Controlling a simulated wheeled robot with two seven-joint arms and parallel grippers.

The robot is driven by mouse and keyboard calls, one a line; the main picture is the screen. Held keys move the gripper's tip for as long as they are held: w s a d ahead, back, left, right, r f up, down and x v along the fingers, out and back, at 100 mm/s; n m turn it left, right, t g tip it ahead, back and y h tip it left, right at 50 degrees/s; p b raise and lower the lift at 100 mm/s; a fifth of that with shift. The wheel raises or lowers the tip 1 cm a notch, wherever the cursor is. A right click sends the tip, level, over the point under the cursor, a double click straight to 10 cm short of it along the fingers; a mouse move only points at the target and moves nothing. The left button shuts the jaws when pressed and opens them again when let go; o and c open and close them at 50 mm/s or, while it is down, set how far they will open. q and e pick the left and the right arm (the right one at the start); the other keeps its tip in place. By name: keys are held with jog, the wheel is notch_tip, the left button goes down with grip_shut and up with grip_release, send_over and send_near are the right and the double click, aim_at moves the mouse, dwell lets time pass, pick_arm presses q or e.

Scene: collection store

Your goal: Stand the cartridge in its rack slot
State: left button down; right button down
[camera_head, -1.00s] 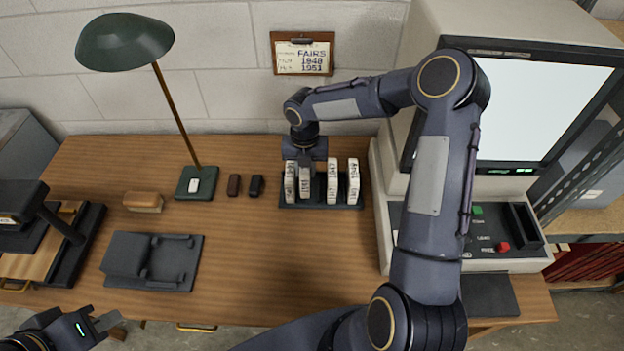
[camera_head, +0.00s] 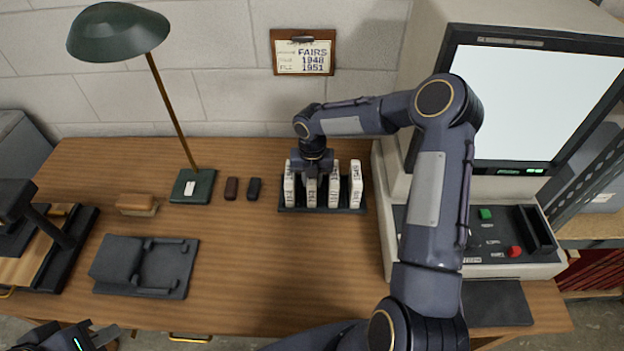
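The rack (camera_head: 345,209) is a dark tray near the back of the desk, left of the big machine. Several white labelled cartridges stand upright in it: the leftmost (camera_head: 290,186), the second (camera_head: 311,192), the third (camera_head: 334,188) and the rightmost (camera_head: 355,186). My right gripper (camera_head: 315,172) points down at the top of the second cartridge. Its fingers are mostly hidden, so I cannot tell whether they grip it or whether its base is fully seated. My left gripper (camera_head: 101,332) is at the bottom left edge, apart from everything, fingers spread and empty.
A green lamp (camera_head: 193,186), two small dark blocks (camera_head: 231,188) (camera_head: 254,188) and a brush (camera_head: 137,204) stand left of the rack. A dark stand (camera_head: 145,266) lies front left. A reader machine (camera_head: 470,255) fills the right. A card (camera_head: 303,52) hangs behind. The middle desk is clear.

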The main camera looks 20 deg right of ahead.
jog(key=c, duration=1.2)
grip_release()
notch_tip(320, 180, up, 12)
jog(key=s+a+r+m+t, duration=0.1)
jog(key=s+r+m, duration=0.4)
jog(key=s+m, duration=0.35)
jog(key=s+r+m+t, duration=0.1)
jog(key=s+r+m, duration=0.4)
jog(key=s+m, duration=0.35)
jog(key=s+a+m+t+y, duration=0.1)
jog(key=s+a+m+y, duration=0.1)
jog(key=s+m, duration=0.4)
jog(key=s+a+f+m+t+y, duration=0.1)
jog(key=s+a+m+t, duration=0.1)
jog(key=s+m, duration=0.4)
jog(key=m, duration=0.3)
jog(key=shift+s+f+m+t+y, duration=0.25)
jog(key=shift+s+m+t+y, duration=0.05)
jog(key=shift+s+y, duration=0.1)
